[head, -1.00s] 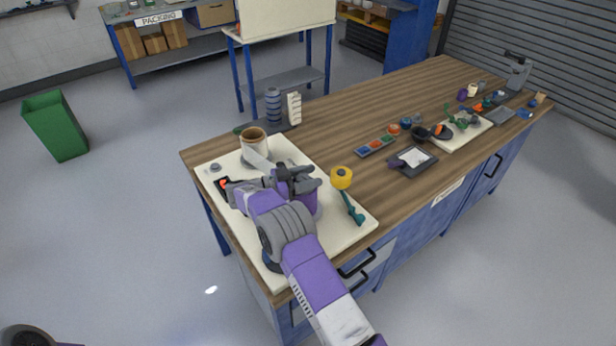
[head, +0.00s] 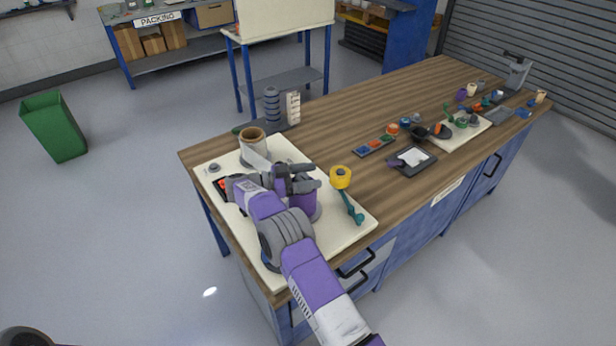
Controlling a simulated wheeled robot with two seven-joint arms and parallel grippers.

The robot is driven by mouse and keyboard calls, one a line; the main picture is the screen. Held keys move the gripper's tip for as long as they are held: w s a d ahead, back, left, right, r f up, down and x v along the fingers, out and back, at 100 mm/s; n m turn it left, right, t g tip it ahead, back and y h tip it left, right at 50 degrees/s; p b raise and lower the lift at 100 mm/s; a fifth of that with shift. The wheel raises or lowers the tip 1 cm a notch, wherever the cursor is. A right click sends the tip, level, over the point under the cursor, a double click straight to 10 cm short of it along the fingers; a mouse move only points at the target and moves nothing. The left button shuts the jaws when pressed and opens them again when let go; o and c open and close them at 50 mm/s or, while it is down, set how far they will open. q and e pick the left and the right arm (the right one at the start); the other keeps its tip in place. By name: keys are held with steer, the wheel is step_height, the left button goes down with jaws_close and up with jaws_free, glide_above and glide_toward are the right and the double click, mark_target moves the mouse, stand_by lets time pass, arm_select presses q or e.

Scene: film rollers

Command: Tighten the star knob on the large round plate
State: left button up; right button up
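The cream board (head: 345,235) lies on the near left corner of the bench. It carries a white roller with a brown top (head: 252,145), a purple roller (head: 308,200), a yellow roller (head: 341,178) and a teal lever (head: 351,208). My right gripper (head: 312,176) is above the board, beside the purple roller, with its two fingers apart and pointing right. I see nothing held between them. A small grey knob (head: 214,167) sits at the board's left edge. I cannot make out the star knob or the large round plate; my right arm covers part of the board. My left gripper is out of view.
A red-and-black block (head: 226,186) sits left of my wrist. A dark ribbed column (head: 272,104) and a white ribbed piece (head: 293,107) stand behind the board. A coloured strip (head: 375,146) and dark tray (head: 412,161) lie to the right. The bench's back middle is clear.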

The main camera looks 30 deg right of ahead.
steer(key=shift+o, duration=0.4)
step_height(320, 180, up, 10)
steer(key=shift+p, duration=1.05)
